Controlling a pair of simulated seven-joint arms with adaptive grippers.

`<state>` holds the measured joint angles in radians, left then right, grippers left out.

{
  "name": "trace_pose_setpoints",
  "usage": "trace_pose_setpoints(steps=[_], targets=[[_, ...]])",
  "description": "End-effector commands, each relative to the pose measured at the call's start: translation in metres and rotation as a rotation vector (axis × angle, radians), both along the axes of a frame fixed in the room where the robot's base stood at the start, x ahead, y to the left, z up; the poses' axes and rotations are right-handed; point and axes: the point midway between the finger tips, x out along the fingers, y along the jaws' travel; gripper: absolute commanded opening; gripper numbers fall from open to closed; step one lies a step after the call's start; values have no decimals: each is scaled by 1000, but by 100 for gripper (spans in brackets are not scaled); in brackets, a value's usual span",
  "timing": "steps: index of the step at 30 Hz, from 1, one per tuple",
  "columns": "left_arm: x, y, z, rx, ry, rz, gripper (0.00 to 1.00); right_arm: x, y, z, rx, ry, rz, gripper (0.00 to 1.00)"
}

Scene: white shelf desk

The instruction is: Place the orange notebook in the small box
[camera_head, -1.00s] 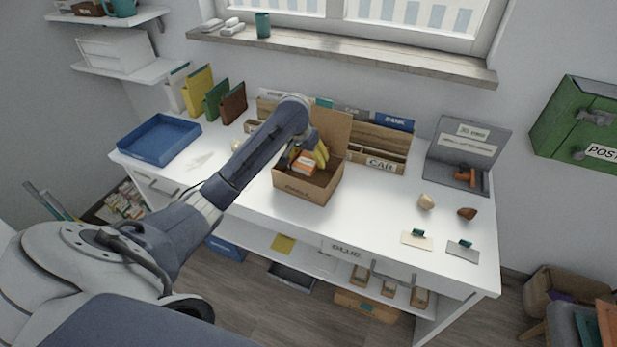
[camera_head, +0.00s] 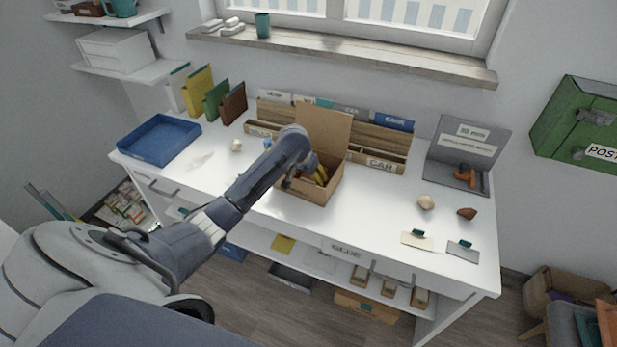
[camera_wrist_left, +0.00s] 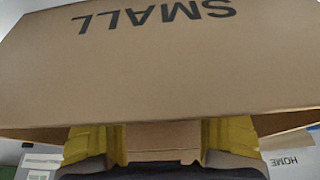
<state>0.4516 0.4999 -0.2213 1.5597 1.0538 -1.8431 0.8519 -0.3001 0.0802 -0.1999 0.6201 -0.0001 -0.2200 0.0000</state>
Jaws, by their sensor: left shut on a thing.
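The small box (camera_head: 309,192) is an open brown cardboard carton near the middle of the desk, its rear flap raised. In the left wrist view the flap (camera_wrist_left: 165,65) fills the upper picture and reads SMALL upside down. My left gripper (camera_head: 318,177) reaches down into the box opening, its yellow fingers partly hidden by the wrist and the box wall. My right gripper is in neither view.
A blue tray (camera_head: 160,140) is at the desk's left. Wooden sorters (camera_head: 378,145) stand behind the box. A grey case (camera_head: 462,160) is at the right, with stones (camera_head: 426,202) and cards (camera_head: 416,240) before it.

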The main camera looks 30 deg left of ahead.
Motion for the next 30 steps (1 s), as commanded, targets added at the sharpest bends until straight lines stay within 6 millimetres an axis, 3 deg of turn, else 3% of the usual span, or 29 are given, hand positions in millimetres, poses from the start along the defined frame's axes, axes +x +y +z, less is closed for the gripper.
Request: trace_pose_setpoints(steps=[11,12,18,30], targets=[[0,0,-3,1,1,0,39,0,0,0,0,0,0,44],[0,0,-4,1,1,-1,76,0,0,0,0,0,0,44],[0,0,-4,1,1,0,99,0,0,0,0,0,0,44],[0,0,2,0,-1,0,99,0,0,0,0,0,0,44]])
